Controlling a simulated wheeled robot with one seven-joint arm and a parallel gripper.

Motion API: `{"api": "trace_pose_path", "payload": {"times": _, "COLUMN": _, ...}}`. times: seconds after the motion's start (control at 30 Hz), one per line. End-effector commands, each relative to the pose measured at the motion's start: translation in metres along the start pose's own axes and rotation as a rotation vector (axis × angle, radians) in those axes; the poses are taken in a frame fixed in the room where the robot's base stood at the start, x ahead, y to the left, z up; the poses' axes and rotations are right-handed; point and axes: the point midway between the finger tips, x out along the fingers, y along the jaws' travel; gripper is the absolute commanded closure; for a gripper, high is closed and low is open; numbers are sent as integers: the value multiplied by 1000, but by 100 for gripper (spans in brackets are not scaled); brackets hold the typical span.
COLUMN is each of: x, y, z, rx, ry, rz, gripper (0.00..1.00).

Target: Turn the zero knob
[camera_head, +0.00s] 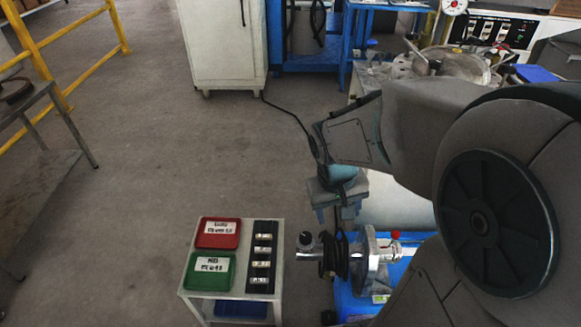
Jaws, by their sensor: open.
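A small dark round knob (305,239) sits at the left end of a metal fixture, beside a larger black wheel-like part (342,256). I cannot tell for certain that this small knob is the zero knob, as no label on it is readable. My gripper (338,217) points down just above the fixture, up and to the right of the small knob. Its two fingers are apart with nothing seen between them. They appear clear of the knob. My arm hides part of the fixture on the right.
A small white cart (190,276) with a red tray (218,233), a green tray (211,271) and a black strip of several pieces (263,257) stands left of the fixture. A red ball-ended part (395,235) is on its right. Open floor (180,130) lies behind.

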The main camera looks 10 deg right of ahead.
Motion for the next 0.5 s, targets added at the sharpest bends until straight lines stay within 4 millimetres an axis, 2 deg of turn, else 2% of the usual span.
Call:
{"api": "trace_pose_path", "payload": {"times": 0.03, "x": 7, "y": 2, "z": -12, "rx": -5, "ry": -21, "rz": 18, "gripper": 41}}
{"api": "trace_pose_path", "payload": {"times": 0.23, "x": 45, "y": 2, "z": -55, "rx": -24, "ry": -53, "rz": 55, "gripper": 41}}
{"api": "trace_pose_path", "payload": {"times": 0.5, "x": 108, "y": -13, "z": -102, "rx": -35, "ry": -69, "rz": 3, "gripper": 41}}
